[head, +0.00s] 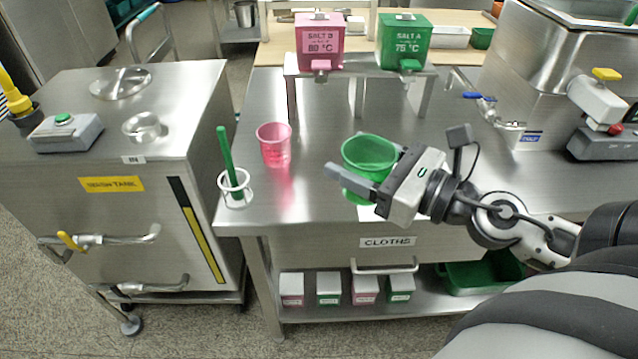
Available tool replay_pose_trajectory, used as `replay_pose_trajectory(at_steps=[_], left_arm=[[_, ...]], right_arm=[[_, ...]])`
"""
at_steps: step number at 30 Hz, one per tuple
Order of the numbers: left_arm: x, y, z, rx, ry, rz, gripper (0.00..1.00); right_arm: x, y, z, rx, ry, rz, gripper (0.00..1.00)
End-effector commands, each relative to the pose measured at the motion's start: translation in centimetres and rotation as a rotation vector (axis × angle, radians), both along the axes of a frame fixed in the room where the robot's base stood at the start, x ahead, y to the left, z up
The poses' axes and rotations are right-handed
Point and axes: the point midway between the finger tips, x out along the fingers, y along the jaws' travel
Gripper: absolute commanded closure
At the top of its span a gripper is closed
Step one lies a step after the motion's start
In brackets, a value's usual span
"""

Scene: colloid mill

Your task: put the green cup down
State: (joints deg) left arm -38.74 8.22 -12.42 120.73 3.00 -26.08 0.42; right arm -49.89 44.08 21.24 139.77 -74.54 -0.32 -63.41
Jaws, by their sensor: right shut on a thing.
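The green cup (367,152) is upright over the front part of the steel table (322,196), right of the pink cup. My right gripper (367,172) comes in from the right and is shut on the green cup, one finger showing across its near side. The cup's lower part is partly hidden behind the finger. I cannot tell whether its base touches the table. My left gripper is not in view.
A pink cup (274,146) and a white ring holder (234,187) with a green stick stand to the left. Pink (320,42) and green (404,41) salt dispensers sit on a raised stand behind. A tap (498,118) is at the right. Bare steel lies between the cups.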

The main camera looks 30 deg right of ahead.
Motion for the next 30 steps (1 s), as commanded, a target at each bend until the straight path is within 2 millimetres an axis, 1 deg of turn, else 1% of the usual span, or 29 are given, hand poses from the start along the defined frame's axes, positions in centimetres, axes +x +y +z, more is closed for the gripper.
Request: replay_pose_trajectory(at_steps=[3,14,15,18,22,25,30], left_arm=[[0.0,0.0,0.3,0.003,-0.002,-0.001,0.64],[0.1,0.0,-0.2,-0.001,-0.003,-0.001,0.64],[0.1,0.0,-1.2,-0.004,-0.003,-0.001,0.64],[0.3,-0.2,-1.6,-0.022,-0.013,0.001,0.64],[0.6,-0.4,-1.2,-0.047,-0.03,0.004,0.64],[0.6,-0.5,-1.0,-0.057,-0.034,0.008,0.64],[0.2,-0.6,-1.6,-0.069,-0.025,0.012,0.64]], right_arm=[[2.0,-0.2,-0.6,-0.007,-0.005,0.005,0.67],[9.0,-0.9,-3.7,-0.004,-0.007,-0.001,0.67],[9.6,-1.0,-5.3,0.001,-0.004,-0.003,0.67],[11.1,-1.1,-7.1,0.002,-0.005,-0.004,0.67],[12.4,-1.2,-8.6,0.001,-0.003,-0.001,0.67],[12.9,-1.2,-9.1,-0.001,-0.003,-0.001,0.67],[13.6,-1.3,-9.9,0.0,-0.002,0.0,0.67]])
